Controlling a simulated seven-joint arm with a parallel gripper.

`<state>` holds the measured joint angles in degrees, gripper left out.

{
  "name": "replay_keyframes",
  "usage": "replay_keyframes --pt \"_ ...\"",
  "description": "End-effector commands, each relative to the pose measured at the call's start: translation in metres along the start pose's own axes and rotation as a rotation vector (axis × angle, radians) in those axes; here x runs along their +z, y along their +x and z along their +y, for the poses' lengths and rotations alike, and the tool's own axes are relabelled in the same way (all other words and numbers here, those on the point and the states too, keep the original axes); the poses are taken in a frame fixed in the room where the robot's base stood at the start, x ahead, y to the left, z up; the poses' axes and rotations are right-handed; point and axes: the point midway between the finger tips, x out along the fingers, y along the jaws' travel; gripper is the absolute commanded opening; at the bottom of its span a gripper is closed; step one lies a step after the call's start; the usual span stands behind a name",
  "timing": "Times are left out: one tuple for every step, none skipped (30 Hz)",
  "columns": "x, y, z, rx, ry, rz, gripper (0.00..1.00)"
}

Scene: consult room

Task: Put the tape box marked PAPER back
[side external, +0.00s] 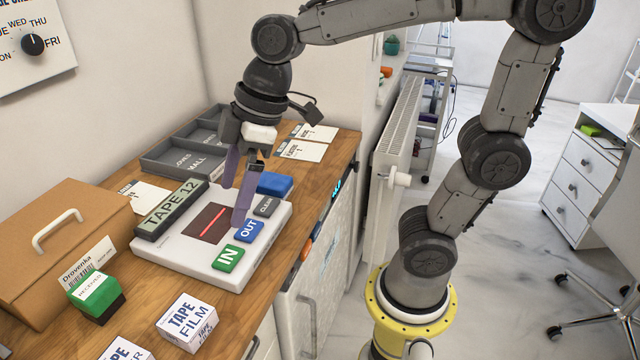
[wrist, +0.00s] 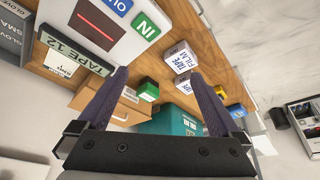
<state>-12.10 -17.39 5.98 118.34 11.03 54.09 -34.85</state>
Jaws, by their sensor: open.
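A white tape box, cut off by the bottom edge of the side view, is the likely PAPER box (side external: 122,350); only part of its lettering shows. The tape box marked FILM (side external: 188,322) stands beside it on the wooden counter (side external: 225,313). In the wrist view the FILM box (wrist: 180,56) is clear, and another white box (wrist: 183,85) is partly behind my finger. My gripper (side external: 234,203) is open and empty above the white scanner (side external: 180,262), which has a red line in its window, green IN, blue OUT and grey CLEAR keys. Its display (side external: 170,212) reads TAPE 12.
A brown case (side external: 60,255) with a handle and a green RECEIVED stamp (side external: 95,297) stand left of the scanner. A grey compartment tray (side external: 185,160) and white cards (side external: 305,140) lie behind. A teal box (wrist: 175,122) shows in the wrist view.

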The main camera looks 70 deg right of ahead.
Motion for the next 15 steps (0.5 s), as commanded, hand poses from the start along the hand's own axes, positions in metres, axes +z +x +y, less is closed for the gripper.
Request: replay_keyframes --pt "0.027 -0.013 0.002 0.051 0.107 0.015 1.00" --pt "0.042 -0.017 0.002 0.078 0.169 0.021 1.00" --pt "0.060 -0.022 0.002 0.111 0.249 0.031 1.00" --pt "0.073 -0.025 0.002 0.135 0.308 0.038 1.00" --pt "0.085 -0.027 0.001 0.157 0.361 0.045 1.00" --pt "0.100 -0.029 0.000 0.184 0.427 0.057 1.00" --pt "0.110 -0.029 -0.001 0.202 0.471 0.064 1.00" --pt "0.118 -0.030 -0.003 0.218 0.512 0.071 1.00" --pt "0.128 -0.030 -0.004 0.236 0.557 0.081 1.00" --pt "0.134 -0.030 -0.005 0.249 0.587 0.087 1.00" --pt "0.139 -0.030 -0.005 0.258 0.611 0.093 1.00" --pt "0.145 -0.029 -0.006 0.267 0.637 0.097 1.00" --pt "0.147 -0.029 -0.007 0.273 0.652 0.101 1.00" --pt "0.149 -0.029 -0.007 0.277 0.662 0.103 1.00" --pt "0.151 -0.029 -0.007 0.280 0.671 0.104 1.00"
